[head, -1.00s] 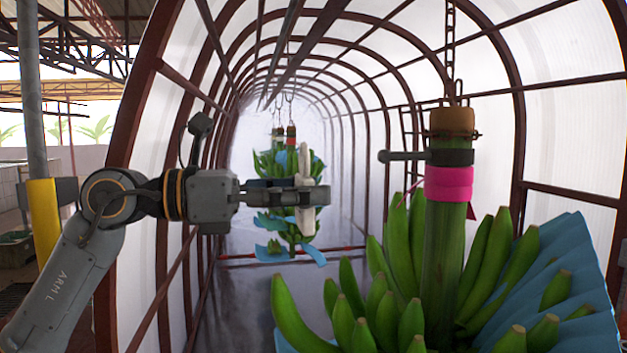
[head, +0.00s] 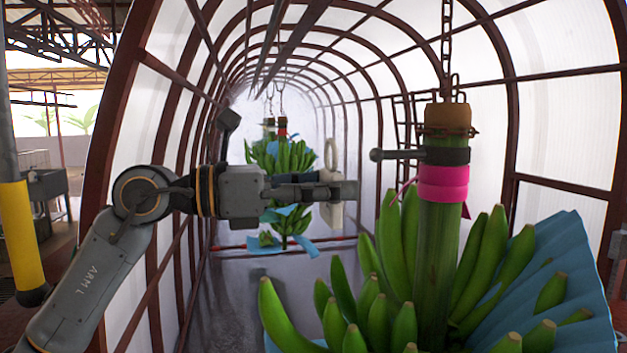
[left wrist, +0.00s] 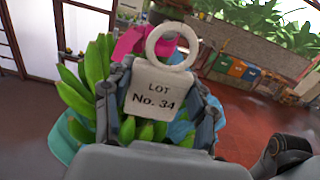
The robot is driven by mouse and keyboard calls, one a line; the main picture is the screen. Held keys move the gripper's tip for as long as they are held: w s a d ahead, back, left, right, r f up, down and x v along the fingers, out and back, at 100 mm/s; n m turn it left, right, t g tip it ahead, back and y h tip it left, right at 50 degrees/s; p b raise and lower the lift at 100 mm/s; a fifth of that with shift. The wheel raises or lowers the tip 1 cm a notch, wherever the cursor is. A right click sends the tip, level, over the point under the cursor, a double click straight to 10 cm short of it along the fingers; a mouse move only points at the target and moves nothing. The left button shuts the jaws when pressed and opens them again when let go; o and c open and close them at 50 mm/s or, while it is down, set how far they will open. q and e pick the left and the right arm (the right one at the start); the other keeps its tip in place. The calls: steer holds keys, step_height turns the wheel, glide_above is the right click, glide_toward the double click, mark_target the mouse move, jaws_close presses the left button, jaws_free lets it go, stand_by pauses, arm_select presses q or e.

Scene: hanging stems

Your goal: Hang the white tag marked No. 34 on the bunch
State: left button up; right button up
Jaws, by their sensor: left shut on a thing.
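The white tag (left wrist: 154,92) reads "LOT No. 34" in the left wrist view and has a ring at its top. My left gripper (head: 335,190) is shut on the tag, which shows edge-on in the head view (head: 333,157) with its ring upward. The banana bunch (head: 400,265) hangs at the right on a thick green stem (head: 437,245). A dark band on the stem carries a grey peg (head: 392,155) pointing left, with a knob at its end. The tag is left of the peg and apart from it. My right gripper is not in view.
A pink ribbon (head: 443,183) wraps the stem below the dark band. A chain (head: 447,50) holds the stem from above. Blue sheeting (head: 560,265) lies among the bananas. More bunches (head: 280,160) hang far behind. Space between the tag and the peg looks clear.

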arm_select(q)
steer(key=shift+p+x, duration=0.3)
steer(key=shift+x, duration=1)
steer(key=shift+p+x, duration=0.4)
steer(key=shift+x, duration=3)
stand_by(1.7)
steer(key=shift+d+f+b, duration=0.15)
steer(key=shift+f+b, duration=0.25)
stand_by(0.4)
stand_by(0.4)
steer(key=o, duration=1)
steer(key=shift+c, duration=0.2)
